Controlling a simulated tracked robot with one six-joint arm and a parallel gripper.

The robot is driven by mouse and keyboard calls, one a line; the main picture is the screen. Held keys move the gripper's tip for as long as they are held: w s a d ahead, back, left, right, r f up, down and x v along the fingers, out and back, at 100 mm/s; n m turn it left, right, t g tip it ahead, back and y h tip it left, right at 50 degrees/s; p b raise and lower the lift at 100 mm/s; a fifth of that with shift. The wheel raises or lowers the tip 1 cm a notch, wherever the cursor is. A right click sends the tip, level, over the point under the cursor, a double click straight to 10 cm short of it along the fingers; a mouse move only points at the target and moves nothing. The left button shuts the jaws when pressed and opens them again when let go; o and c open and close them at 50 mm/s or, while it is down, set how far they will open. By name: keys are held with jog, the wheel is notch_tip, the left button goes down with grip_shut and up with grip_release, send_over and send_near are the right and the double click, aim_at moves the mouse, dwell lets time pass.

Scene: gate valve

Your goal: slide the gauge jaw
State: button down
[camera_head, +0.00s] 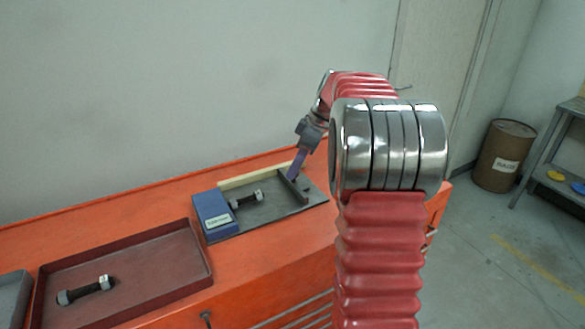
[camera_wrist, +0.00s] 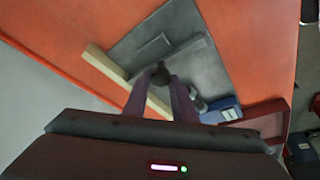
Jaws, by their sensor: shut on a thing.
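The gauge is a dark grey plate (camera_head: 262,218) on the orange bench. It has a blue end block (camera_head: 212,214) at its left and a cream rail (camera_head: 250,177) along its back. The gauge jaw (camera_head: 291,189) is a dark upright bar across the plate's right part. A dark bolt with bright ends (camera_head: 246,199) lies between block and jaw, apart from the jaw. My gripper (camera_head: 294,178) reaches down with purple fingers at the jaw. In the wrist view my gripper (camera_wrist: 162,82) is shut on a dark knob (camera_wrist: 161,74) that seems part of the jaw. The fingers hide part of the jaw there.
A dark red tray (camera_head: 150,292) with another bolt (camera_head: 86,290) stands left of the gauge. A grey tray edge (camera_head: 14,298) shows at far left. The wall rises behind the bench. A brown barrel (camera_head: 503,156) and a shelf stand off to the right.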

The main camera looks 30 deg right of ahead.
jog(key=shift+d+r, duration=0.1)
jog(key=shift+d, duration=0.35)
jog(key=c, duration=1.8)
grip_release()
jog(key=o, duration=0.3)
jog(key=shift+a, duration=0.1)
jog(key=shift+s, duration=0.1)
jog(key=v, duration=1.3)
jog(key=shift+s+r, duration=0.1)
jog(key=shift+r, duration=0.15)
jog(key=shift+m, duration=0.3)
